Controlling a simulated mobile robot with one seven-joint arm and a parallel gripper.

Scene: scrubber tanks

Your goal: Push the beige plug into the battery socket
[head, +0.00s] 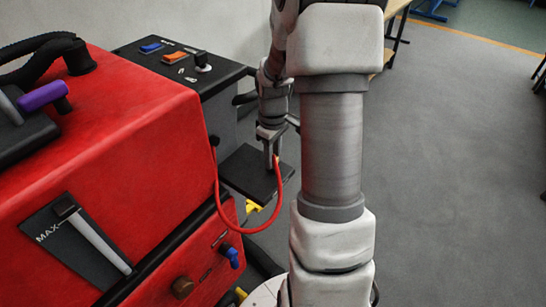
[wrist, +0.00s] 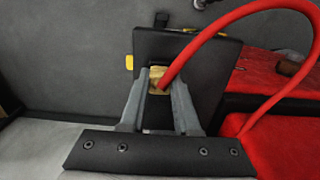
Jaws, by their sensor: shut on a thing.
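My gripper (wrist: 159,82) is shut on the beige plug (wrist: 157,74), which shows between the fingertips in the wrist view. A red cable (wrist: 226,22) leaves the plug and curves away to the right. In the head view my gripper (head: 271,160) points down over a black plate (head: 247,178) at the machine's side, and the red cable (head: 246,229) hangs in a loop from the machine to the plug. The plug is in front of the black plate (wrist: 205,75) in the wrist view. I cannot make out the battery socket, nor whether the plug touches anything.
The red scrubber (head: 130,150) with its black rear panel (head: 185,58) fills the left. A yellow part (head: 254,205) sits below the plate. A blue valve handle (head: 230,256) is low on the machine. Grey floor (head: 460,150) is open to the right.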

